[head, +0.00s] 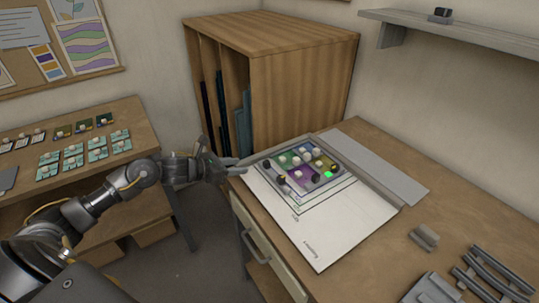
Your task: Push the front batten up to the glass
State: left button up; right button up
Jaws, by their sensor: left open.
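The glass panel (302,166), with green, blue, purple and grey pieces and pale round knobs, lies on a white drawing sheet (328,226) on the wooden bench. A narrow grey strip (362,176) runs along the panel's right side. I cannot clearly pick out the front batten. My left gripper (238,167) is open at the bench's left edge, close to the panel's left corner. Its fingers point right. I cannot tell whether they touch anything. My right gripper is not in view.
A wide grey plate (385,168) lies beyond the strip. A small grey block (425,236) and several dark bars (492,272) lie at the right. A wooden cabinet (300,85) stands behind the panel. The sheet's front part is clear.

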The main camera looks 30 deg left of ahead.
aim_at(264, 163)
pick_arm(q)
jog(key=shift+m, duration=0.3)
jog(key=w+d+p, duration=0.1)
jog(key=w, duration=0.1)
jog(key=w+d+p, duration=0.1)
jog(key=shift+w+d+f, duration=0.2)
jog(key=shift+w, duration=0.15)
jog(key=p+x, duration=0.1)
jog(key=x, duration=0.3)
jog(key=shift+w+d+f, duration=0.1)
jog(key=shift+w+f, duration=0.15)
jog(key=shift+w, duration=0.05)
jog(key=shift+w+d+f+p, duration=0.15)
jog(key=shift+w+d+p, duration=0.05)
jog(key=shift+w+p, duration=0.1)
jog(key=shift+w+d+f, duration=0.25)
jog(key=shift+w+f, duration=0.1)
jog(key=shift+w, duration=0.1)
grip_shut()
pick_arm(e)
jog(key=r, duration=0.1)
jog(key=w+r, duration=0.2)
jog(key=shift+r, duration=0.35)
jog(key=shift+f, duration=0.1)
